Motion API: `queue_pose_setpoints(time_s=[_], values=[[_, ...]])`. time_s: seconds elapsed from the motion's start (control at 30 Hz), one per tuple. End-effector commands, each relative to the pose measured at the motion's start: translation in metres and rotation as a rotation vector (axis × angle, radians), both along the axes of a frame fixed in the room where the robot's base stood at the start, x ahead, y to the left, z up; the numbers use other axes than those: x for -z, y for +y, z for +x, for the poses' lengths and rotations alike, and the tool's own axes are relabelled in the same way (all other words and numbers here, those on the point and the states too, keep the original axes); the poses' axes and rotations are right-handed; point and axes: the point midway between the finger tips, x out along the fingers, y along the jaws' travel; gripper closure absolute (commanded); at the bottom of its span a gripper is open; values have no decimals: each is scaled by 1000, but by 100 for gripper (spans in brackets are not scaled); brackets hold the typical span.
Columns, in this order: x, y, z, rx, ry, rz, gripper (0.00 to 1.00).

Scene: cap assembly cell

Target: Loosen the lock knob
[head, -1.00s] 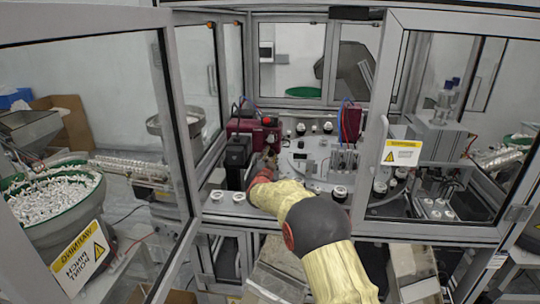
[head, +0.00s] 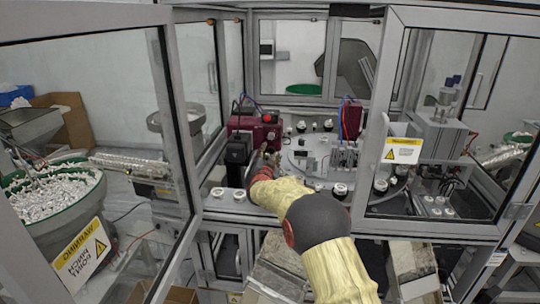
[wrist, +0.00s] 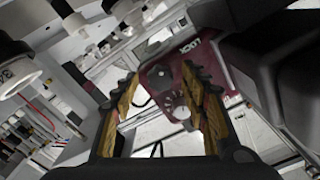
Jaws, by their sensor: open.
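My gripper (head: 269,152) is at the dark red unit (head: 268,133) on the machine deck in the head view. In the wrist view my gripper (wrist: 160,78) is open, with one ridged finger on each side of the picture. Between and beyond the fingers is the dark red unit's face (wrist: 214,82), with white lettering that looks like LOCK, tilted. A round grey knob (wrist: 160,77) on this face shows between the fingertips. A paler round part (wrist: 182,112) sits below it. I cannot tell whether the fingers touch the knob.
A black block (head: 238,152) stands left of the red unit. A round plate with fixtures (head: 312,155) lies to the right. Cell door frames (head: 176,110) flank the opening. A black body (wrist: 285,60) crowds the right of the wrist view.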

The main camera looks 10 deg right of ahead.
Motion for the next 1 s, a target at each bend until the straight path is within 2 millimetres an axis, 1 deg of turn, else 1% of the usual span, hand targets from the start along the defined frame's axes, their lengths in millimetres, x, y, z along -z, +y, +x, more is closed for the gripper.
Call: queue_pose_setpoints(time_s=[0.23, 0.37, 0.47, 0.8, 0.9, 1.0], values=[[-1, 0, -1, 1, -1, 0, 55], [-2, 4, -10, -1, -1, 1, 55], [-2, 9, -24, -2, -1, 0, 55], [-1, 28, -85, -1, 1, -1, 55], [0, 33, -98, -1, 0, 0, 55], [1, 36, -107, -1, 1, 0, 55]])
